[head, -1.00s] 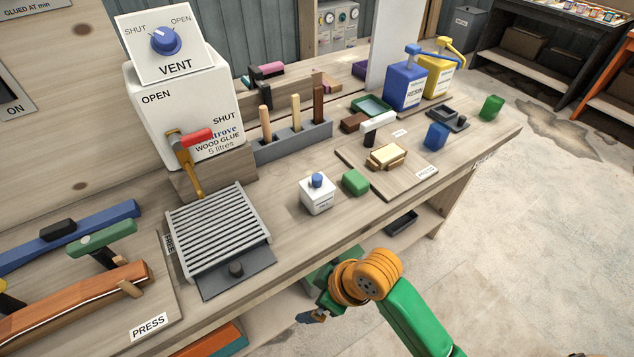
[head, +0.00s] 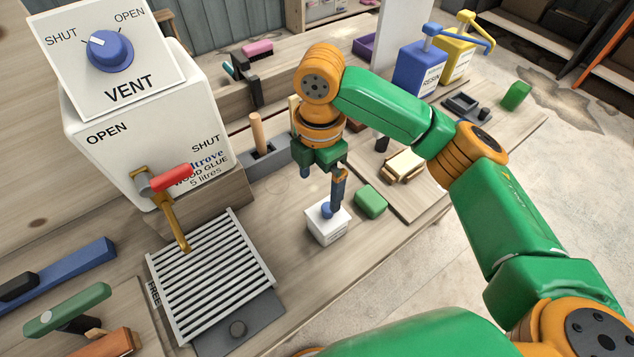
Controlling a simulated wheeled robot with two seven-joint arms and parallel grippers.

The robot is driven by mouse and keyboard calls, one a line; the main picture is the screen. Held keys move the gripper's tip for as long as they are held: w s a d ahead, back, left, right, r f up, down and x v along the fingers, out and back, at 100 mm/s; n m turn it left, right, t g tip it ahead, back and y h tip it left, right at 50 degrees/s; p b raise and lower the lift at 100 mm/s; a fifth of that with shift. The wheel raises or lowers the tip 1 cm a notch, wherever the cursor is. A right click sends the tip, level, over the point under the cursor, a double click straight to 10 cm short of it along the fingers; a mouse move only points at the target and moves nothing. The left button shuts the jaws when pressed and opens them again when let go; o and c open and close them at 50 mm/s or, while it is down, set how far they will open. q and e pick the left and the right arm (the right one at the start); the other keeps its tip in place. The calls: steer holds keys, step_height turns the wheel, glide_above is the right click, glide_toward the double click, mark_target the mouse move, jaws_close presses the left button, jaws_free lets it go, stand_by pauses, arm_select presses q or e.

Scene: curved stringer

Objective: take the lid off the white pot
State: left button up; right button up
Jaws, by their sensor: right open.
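The white pot (head: 327,230) is a small white box-shaped pot standing on the bench, right of the slatted rack. Its lid has a blue knob (head: 326,210) and sits on top of the pot. My right gripper (head: 321,188) is open and points down, just above and slightly behind the pot. One finger, with an orange part, overlaps the knob's right side in the head view; I cannot tell whether it touches. The other finger is to the left and farther back. My left gripper is not in view.
A green block (head: 370,202) stands close to the pot's right. The slatted rack (head: 212,275) lies to the left, below the large white glue container (head: 150,130) with its red-handled tap. Bare bench lies in front of the pot.

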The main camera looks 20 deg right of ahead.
mark_target(324, 220)
steer(key=s+f, duration=0.1)
steer(key=s+f+p, duration=0.1)
steer(key=s+f, duration=0.1)
steer(key=shift+s+d+f, duration=0.1)
steer(key=shift+s+f, duration=0.05)
steer(key=shift+s, duration=0.15)
step_height(324, 220, down, 2)
steer(key=shift+w, duration=0.15)
steer(key=shift+w+f, duration=0.2)
steer(key=shift+s, duration=0.2)
steer(key=c, duration=1.1)
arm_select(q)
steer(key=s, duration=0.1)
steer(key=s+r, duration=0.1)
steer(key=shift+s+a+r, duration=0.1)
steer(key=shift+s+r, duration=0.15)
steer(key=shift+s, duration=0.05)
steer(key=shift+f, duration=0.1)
